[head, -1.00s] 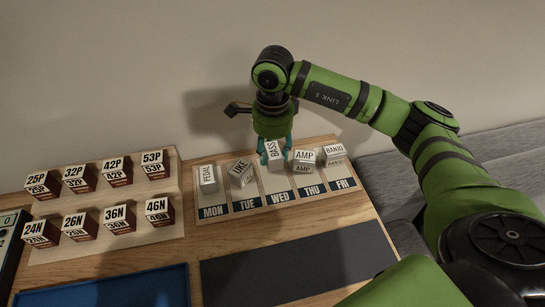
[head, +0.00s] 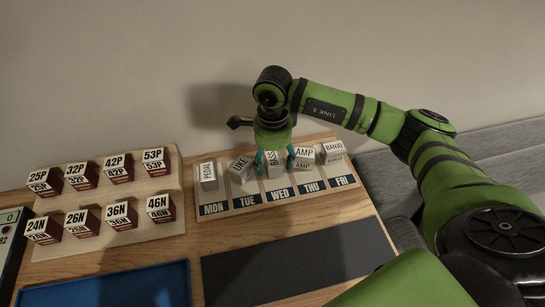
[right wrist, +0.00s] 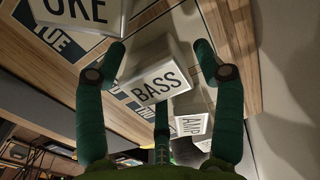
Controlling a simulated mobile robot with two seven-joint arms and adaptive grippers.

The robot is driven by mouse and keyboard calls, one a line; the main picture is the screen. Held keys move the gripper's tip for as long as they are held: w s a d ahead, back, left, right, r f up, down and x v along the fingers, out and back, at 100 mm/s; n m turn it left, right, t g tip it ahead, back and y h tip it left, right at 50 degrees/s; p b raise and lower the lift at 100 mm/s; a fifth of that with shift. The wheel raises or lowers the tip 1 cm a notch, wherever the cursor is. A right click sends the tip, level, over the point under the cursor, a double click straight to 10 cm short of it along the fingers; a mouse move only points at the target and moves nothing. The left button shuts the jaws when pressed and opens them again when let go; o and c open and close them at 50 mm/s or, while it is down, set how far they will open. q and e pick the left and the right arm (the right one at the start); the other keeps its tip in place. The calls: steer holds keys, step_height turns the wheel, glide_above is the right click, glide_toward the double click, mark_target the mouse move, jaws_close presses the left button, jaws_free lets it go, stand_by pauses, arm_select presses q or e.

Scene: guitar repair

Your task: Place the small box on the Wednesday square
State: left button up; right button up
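The small box labelled BASS (head: 273,163) stands on the Wednesday square (head: 278,194) of the day board, a little askew. My right gripper (head: 275,157) is above it, pointing down, with its teal fingers spread on either side of the box. In the right wrist view the BASS box (right wrist: 157,82) sits between the spread fingers (right wrist: 160,52), with a clear gap on the right finger's side; whether the left finger touches it I cannot tell. My left gripper is not in view.
The PEDAL box (head: 207,175) stands on Monday, the UKE box (head: 240,170) on Tuesday, the AMP box (head: 303,157) on Thursday and the BANJO box (head: 332,152) on Friday. Several string boxes (head: 100,198) stand left. A blue tray (head: 110,285) and dark mat (head: 295,262) lie in front.

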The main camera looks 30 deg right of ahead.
mark_target(273, 158)
steer(key=shift+r, duration=0.15)
steer(key=shift+r, duration=0.25)
step_height(273, 158, up, 12)
steer(key=b, duration=0.1)
steer(key=shift+f+b, duration=0.2)
steer(key=shift+b, duration=0.2)
steer(key=shift+s+f, duration=0.1)
steer(key=shift+s, duration=0.05)
